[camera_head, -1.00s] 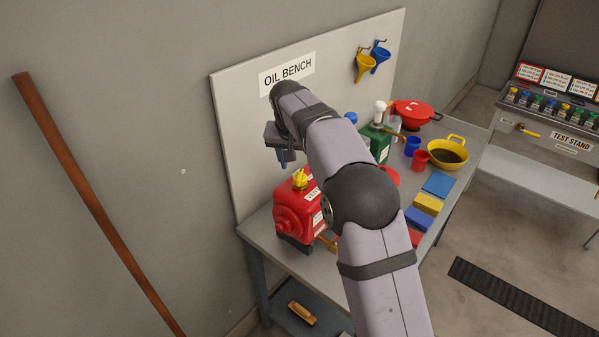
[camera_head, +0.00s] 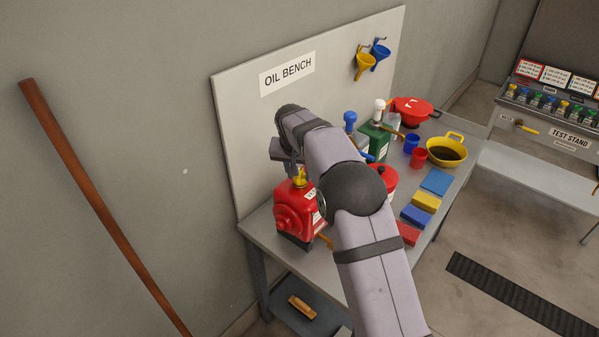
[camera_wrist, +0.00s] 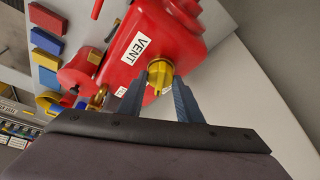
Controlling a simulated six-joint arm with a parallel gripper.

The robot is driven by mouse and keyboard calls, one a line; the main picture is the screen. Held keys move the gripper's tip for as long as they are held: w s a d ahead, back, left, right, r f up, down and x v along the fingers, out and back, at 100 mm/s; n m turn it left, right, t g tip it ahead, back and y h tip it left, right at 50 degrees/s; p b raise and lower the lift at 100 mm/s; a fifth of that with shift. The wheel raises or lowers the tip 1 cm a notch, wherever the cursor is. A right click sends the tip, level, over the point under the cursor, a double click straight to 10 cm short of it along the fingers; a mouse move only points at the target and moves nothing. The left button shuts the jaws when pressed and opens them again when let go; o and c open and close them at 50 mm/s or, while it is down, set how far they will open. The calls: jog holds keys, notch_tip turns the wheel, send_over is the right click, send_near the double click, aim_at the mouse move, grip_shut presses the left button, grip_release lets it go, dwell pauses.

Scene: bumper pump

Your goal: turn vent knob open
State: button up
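The yellow vent knob (camera_head: 300,178) sits on top of the red can (camera_head: 291,213) at the bench's near left. In the wrist view the knob (camera_wrist: 160,73) shows beside the white VENT label (camera_wrist: 138,49) on the red can. My gripper (camera_wrist: 160,82) is open, with its two blue fingers apart and the knob in view between their tips. Whether the fingers touch the knob is not clear. In the head view my gripper is directly above the knob, and its fingertips are partly hidden.
A green can (camera_head: 376,142), a blue-topped item (camera_head: 350,122) and a red pot (camera_head: 384,182) stand right of my arm. Coloured blocks (camera_head: 426,203) line the bench's front. The white back panel (camera_head: 245,130) rises close behind the red can.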

jog(key=shift+c, duration=1.1)
jog(key=shift+d+n, duration=0.1)
jog(key=shift+n, duration=0.2)
jog(key=shift+d+n+y, duration=0.1)
jog(key=shift+n+y, duration=0.7)
jog(key=shift+n, duration=1.1)
jog(key=o, duration=1)
jog(key=shift+r, duration=0.15)
jog(key=shift+b+v, duration=1.4)
jog(key=shift+v, duration=2.15)
